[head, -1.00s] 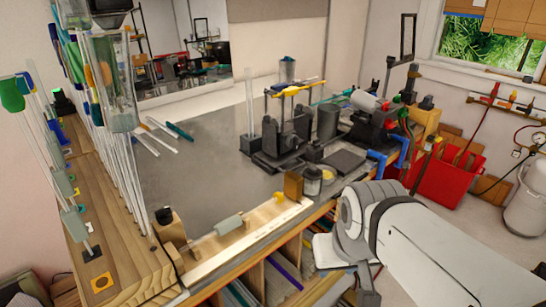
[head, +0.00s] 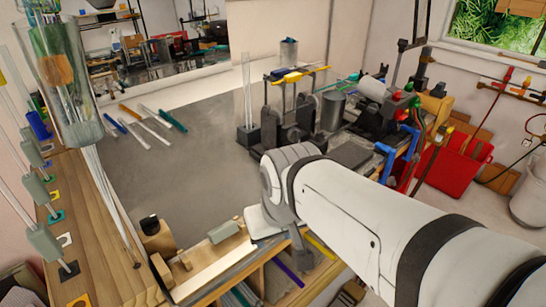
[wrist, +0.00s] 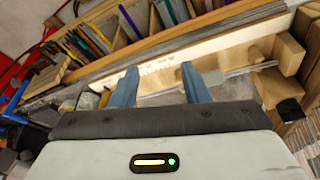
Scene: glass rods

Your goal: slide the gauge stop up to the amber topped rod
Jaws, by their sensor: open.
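The gauge (head: 205,272) is a pale wooden strip along the bench's front edge. A grey-green block (head: 223,232), which looks like the gauge stop, sits on it just left of my gripper in the head view. My gripper (wrist: 160,85) is open over the gauge, with two blue-grey fingers apart. A thin clear rod (wrist: 235,72) lies along the gauge in the wrist view, close to the ruler edge.
Wooden blocks (wrist: 290,55) stand at the gauge's end. A wooden rack (head: 105,240) with upright rods and a glass vessel (head: 60,75) stands at left. Burner equipment (head: 300,115) fills the back right. The grey bench middle (head: 195,185) is clear.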

